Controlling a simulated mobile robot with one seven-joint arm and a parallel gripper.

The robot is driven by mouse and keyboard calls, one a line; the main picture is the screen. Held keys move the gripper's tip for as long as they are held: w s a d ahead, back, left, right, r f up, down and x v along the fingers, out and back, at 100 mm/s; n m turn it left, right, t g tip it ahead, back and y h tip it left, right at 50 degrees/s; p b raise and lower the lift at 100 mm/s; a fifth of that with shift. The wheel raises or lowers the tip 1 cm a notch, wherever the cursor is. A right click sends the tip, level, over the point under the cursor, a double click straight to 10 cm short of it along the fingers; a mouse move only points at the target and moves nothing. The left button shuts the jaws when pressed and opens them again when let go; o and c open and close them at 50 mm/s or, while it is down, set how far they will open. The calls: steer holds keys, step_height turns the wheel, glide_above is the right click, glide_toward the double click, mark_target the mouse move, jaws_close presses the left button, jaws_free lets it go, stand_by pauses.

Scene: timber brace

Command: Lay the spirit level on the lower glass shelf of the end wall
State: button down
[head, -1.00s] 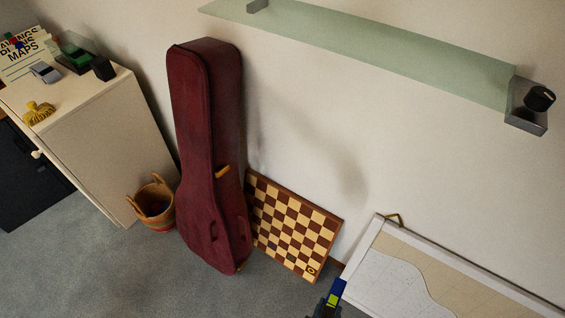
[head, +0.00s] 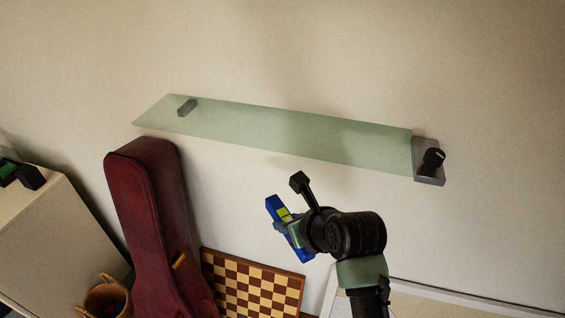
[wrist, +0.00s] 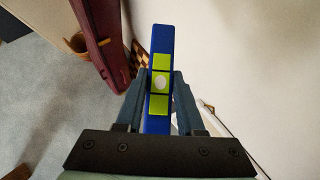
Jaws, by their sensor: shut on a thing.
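The spirit level is a blue bar with yellow-green windows (head: 273,205); it also shows upright in the wrist view (wrist: 161,42). My gripper (head: 290,228) is shut on it around its middle, with a finger on each side in the wrist view (wrist: 160,85). The level is tilted in the head view and held in the air in front of the wall. The glass shelf (head: 290,132) is a long pale green pane on the wall, above the gripper in the picture. Its top looks bare. Only one glass shelf is in view.
A grey bracket with a black knob (head: 430,160) is at the shelf's right end, and a small grey bracket (head: 187,107) near its left end. A dark red instrument case (head: 150,230) and a chessboard (head: 250,285) lean below. A white cabinet (head: 50,240) stands left.

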step_height(320, 180, up, 14)
steer(key=a+n+g+y+p, duration=0.3)
steer(key=n+p, duration=0.2)
steer(key=s+d+r+n+g+y+p, duration=0.1)
steer(key=s+r+n+g+p, duration=0.1)
steer(key=s+r+n+p, duration=0.2)
steer(key=s+r+p, duration=0.1)
steer(key=s, duration=0.2)
steer(key=shift+s+d+r, duration=0.3)
steer(key=shift+s+d, duration=0.05)
steer(key=shift+w, duration=0.1)
